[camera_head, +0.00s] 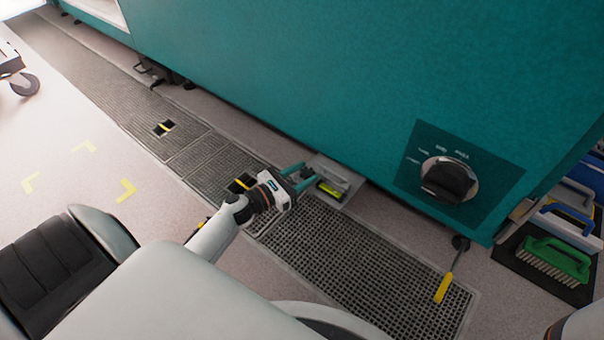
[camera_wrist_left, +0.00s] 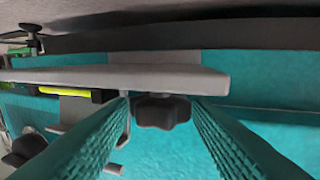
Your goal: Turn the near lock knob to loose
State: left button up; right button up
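A small dark lobed knob (camera_wrist_left: 162,110) sits under a grey plate (camera_wrist_left: 120,77) in the left wrist view, low on the teal chamber. My left gripper (camera_head: 300,177) is at the foot of the chamber in the head view, beside a grey fitting (camera_head: 336,171) with a yellow-green strip (camera_head: 329,190). Its two teal fingers are apart in the left wrist view (camera_wrist_left: 160,105), one on each side of the knob. I cannot tell whether they touch it. In the head view the knob is hidden. My right gripper is not in view.
A big black dial (camera_head: 448,180) is on the teal chamber (camera_head: 330,75) to the right. A yellow-handled lever (camera_head: 446,285) stands over the floor grating (camera_head: 340,255). A green brush (camera_head: 556,260) lies on a dark mat at right. Open floor lies to the left.

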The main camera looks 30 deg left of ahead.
pick_arm(q)
jog(key=p+v, duration=0.5)
jog(key=v, duration=0.7)
